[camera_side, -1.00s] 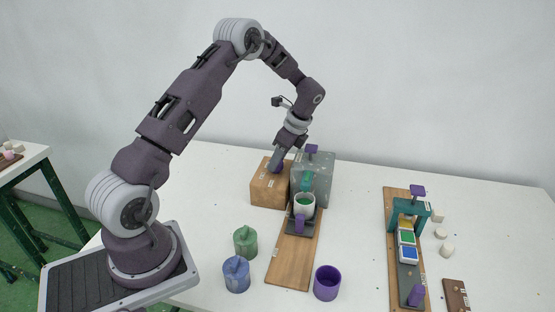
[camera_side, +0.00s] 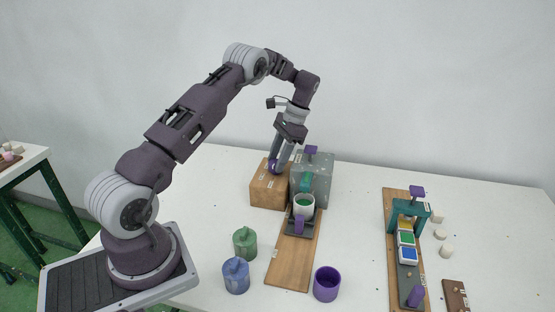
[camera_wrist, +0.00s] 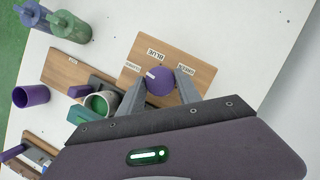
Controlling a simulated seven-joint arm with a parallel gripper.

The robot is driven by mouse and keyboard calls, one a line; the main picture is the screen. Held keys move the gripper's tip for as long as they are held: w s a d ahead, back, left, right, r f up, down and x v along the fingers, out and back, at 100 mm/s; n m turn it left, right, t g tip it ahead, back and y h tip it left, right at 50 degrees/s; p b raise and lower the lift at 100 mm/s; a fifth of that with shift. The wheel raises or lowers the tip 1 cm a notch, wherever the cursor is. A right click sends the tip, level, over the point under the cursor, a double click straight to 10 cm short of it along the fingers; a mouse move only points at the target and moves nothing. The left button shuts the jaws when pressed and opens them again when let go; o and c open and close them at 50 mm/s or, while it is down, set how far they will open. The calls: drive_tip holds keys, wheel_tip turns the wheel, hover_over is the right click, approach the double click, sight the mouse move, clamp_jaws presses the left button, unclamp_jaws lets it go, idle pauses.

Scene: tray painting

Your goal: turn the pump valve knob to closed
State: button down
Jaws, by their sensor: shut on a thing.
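The purple round pump valve knob (camera_wrist: 160,82) sits on top of a wooden box (camera_wrist: 205,75), which also shows in the side view (camera_side: 267,190). The knob's white mark points left, toward the small label on the left; I cannot read that label surely. The label at the top reads BLUE, and the one on the right seems to read GREEN. My gripper (camera_wrist: 161,76) is shut on the knob, one finger on each side. In the side view my gripper (camera_side: 274,163) comes down on the box from above, hiding part of the knob.
A grey speckled block (camera_side: 318,185) with a teal spout stands right beside the box. A white cup (camera_side: 304,212) with green paint stands under it on a wooden board (camera_side: 292,262). Green (camera_side: 245,242) and blue (camera_side: 236,275) lidded pots and a purple cup (camera_side: 327,284) stand in front.

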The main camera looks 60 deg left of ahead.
drive_tip(key=shift+n+h, duration=0.3)
drive_tip(key=shift+n, duration=0.3)
drive_tip(key=c, duration=1.1)
unclamp_jaws()
drive_tip(key=shift+v, duration=3.5)
